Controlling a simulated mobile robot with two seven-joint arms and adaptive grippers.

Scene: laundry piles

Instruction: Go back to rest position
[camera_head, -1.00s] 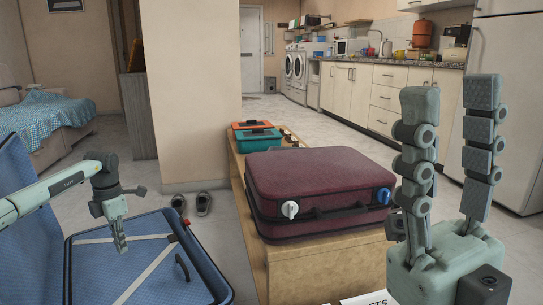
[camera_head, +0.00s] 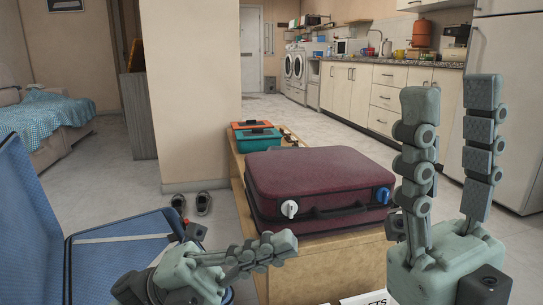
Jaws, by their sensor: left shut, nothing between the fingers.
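My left gripper (camera_head: 288,246) is in the lower middle, pointing right. Its fingers are together with nothing between them. It shows in front of the near left part of the wooden bench. My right gripper (camera_head: 450,92) stands upright at the right, its two jointed fingers apart and empty. It shows in front of the kitchen floor and cabinets.
A maroon suitcase (camera_head: 318,180) lies on the wooden bench (camera_head: 340,270), with teal (camera_head: 258,140) and orange (camera_head: 250,125) cases behind. An open blue suitcase (camera_head: 110,260) is at lower left, partly hidden by my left arm. Dark shoes (camera_head: 203,203) lie on the floor.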

